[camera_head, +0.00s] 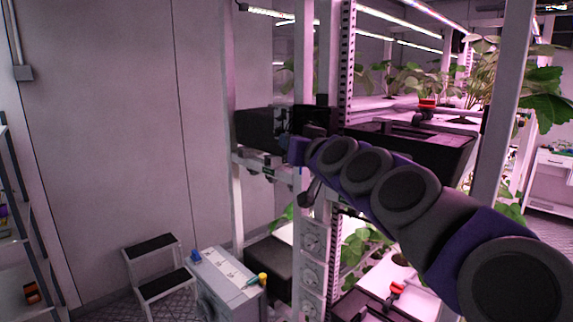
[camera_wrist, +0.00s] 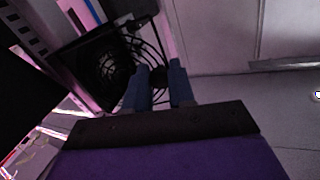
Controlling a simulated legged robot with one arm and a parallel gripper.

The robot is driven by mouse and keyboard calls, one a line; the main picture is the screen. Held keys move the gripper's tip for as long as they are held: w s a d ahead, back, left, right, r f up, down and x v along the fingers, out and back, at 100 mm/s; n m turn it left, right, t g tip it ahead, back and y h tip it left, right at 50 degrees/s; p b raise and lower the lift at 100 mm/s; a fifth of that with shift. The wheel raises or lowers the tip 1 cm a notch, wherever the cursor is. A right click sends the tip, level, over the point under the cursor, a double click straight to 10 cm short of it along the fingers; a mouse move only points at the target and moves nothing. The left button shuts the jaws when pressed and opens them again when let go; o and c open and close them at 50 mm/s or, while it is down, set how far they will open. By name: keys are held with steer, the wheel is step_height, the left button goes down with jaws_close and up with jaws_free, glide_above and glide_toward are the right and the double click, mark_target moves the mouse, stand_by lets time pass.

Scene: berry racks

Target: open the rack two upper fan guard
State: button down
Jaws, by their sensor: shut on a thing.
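The upper fan guard (camera_wrist: 148,50) shows in the wrist view as a dark wire grille with curved bars, standing at an angle away from the black fan housing (camera_wrist: 85,62). A round fan shows in that housing. My gripper (camera_wrist: 165,78) has its two blue fingers at the grille's near edge and is shut on the guard. In the head view my gripper (camera_head: 297,150) is at the rack's left post, beside a black box (camera_head: 262,128). The guard itself is hard to make out in the head view.
The rack's metal post (camera_head: 304,60) stands close to my gripper. Plant shelves are on the right. A step stool (camera_head: 158,262) and a small white cabinet (camera_head: 228,275) stand on the floor at lower left.

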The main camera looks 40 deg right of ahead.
steer(key=s+d+n+y+b, duration=0.2)
steer(key=s+n+y, duration=0.4)
steer(key=y, duration=0.3)
steer(key=shift+r+y+b, duration=0.25)
steer(key=shift+y+b, duration=0.05)
steer(key=shift+b, duration=0.35)
steer(key=shift+s+d, duration=0.15)
steer(key=c, duration=1.2)
jaws_free()
steer(key=shift+o, duration=1.3)
steer(key=shift+d+f, duration=0.15)
steer(key=p+v, duration=0.1)
steer(key=v, duration=1.6)
steer(key=shift+d, duration=0.3)
